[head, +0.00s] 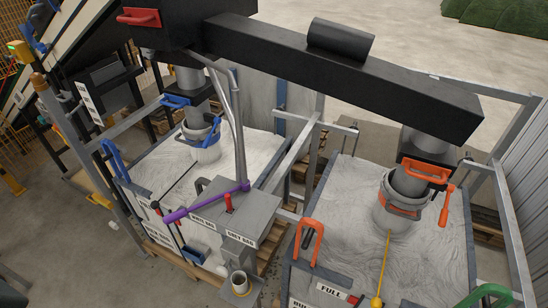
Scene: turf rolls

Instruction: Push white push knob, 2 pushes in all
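A small white rounded piece (221,270) shows low on the front of the grey control box, left of a cup-like grey fitting. It may be the white push knob, but it is too small to be sure. Neither of my grippers is in the head view, and nothing is seen touching the white piece.
The grey box (262,212) carries a red lever (228,202) and a purple-handled bar (205,205). Two big bags (335,215) stand either side, under a black overhead beam (290,55). An orange handle (309,243) and a yellow-ended rod (380,270) are at right.

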